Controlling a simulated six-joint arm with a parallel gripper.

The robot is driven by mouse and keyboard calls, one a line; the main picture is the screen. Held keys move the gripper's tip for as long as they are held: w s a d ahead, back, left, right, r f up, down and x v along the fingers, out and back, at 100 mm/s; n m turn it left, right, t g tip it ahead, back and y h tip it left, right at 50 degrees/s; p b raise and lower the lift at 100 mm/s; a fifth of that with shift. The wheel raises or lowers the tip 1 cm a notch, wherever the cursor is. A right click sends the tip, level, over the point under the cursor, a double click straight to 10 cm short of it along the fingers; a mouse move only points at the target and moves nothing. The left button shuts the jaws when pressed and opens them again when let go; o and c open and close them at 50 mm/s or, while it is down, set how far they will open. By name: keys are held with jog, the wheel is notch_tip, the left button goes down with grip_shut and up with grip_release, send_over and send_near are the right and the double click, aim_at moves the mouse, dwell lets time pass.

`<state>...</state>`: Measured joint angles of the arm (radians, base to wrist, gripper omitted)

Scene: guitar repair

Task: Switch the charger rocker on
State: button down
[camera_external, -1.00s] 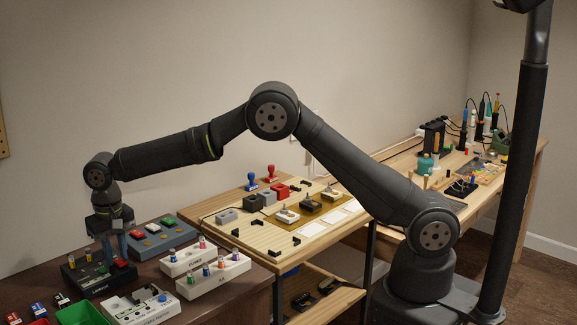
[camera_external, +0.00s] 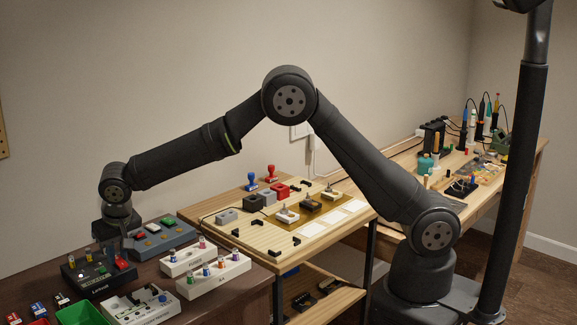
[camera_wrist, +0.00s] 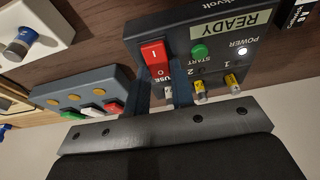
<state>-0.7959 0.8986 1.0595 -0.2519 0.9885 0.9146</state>
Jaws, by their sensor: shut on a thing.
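The charger is a dark box (camera_external: 97,288) on the brown bench at lower left in the external view. In the wrist view its panel (camera_wrist: 205,22) reads READY, POWER and START. Its red rocker (camera_wrist: 153,54) is marked I and O; I cannot tell which side is pressed in. The POWER lamp (camera_wrist: 242,51) looks white.
A green START button (camera_wrist: 199,52) and yellow-banded parts (camera_wrist: 233,83) are close right of my fingers. A blue-grey box with coloured rockers (camera_external: 158,235) stands behind the charger. White boxes (camera_external: 213,278) stand to the right; a green bin (camera_external: 80,314) is in front.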

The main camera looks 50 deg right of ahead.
jog(key=c, duration=1.2)
grip_release()
jog(key=shift+c, duration=0.2)
jog(key=v, duration=1.7)
jog(key=shift+r, duration=0.2)
jog(key=x, duration=1.7)
jog(key=shift+f, duration=0.25)
jog(key=shift+r, duration=0.1)
